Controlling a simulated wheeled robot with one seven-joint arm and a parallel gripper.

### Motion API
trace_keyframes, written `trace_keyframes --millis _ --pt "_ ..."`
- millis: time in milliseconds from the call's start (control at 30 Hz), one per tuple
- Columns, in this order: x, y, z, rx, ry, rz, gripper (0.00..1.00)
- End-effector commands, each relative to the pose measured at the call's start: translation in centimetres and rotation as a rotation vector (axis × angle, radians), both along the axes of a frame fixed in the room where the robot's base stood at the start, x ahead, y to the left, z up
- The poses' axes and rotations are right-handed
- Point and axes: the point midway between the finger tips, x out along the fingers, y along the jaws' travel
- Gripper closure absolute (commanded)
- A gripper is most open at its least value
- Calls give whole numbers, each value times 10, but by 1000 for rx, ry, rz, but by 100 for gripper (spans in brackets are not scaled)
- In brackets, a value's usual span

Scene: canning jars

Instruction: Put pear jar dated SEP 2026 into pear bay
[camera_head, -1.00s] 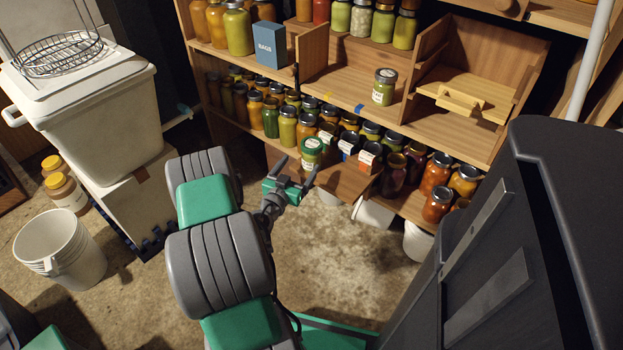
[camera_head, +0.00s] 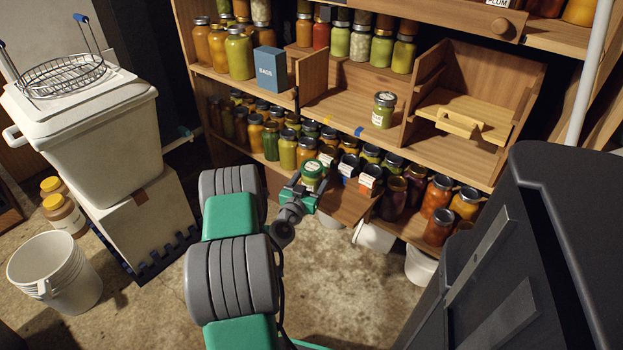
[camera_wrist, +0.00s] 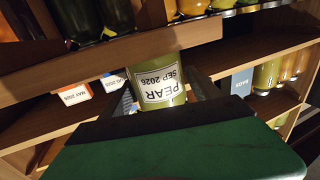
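The pear jar (camera_wrist: 160,92) shows upside down in the wrist view, its label reading PEAR, SEP 2026. In the head view this green-lidded jar (camera_head: 312,170) stands at the front of the lower shelf, on a wooden ledge (camera_head: 345,205). My gripper (camera_head: 307,186) is at the jar, with one finger on each side. In the wrist view the fingers (camera_wrist: 160,98) look spread, with a small gap at the right one; finger contact is not clear. A similar pale green jar (camera_head: 383,112) stands alone in a middle-shelf bay (camera_head: 345,108). No bay label reading pear is legible.
Cards with orange (camera_head: 368,182) and blue (camera_head: 347,167) edges stand right of the jar; one reads MAY 2026. Crowded jars fill the lower shelf behind. A blue BAGS box (camera_head: 270,68) and a wooden divider (camera_head: 313,75) stand left of the bay. Bare shelf surrounds the lone jar.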

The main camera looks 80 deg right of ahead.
Motion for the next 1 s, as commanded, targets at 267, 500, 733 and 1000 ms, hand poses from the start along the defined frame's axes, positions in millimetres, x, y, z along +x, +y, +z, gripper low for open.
trace_keyframes --millis 267,500,733,1000 --pt "0 0 0 0 0 0 52" --pt "0 0 0 0 0 0 71" --pt "0 0 0 0 -1 1 90" --pt "1 0 1 -2 -1 1 100"
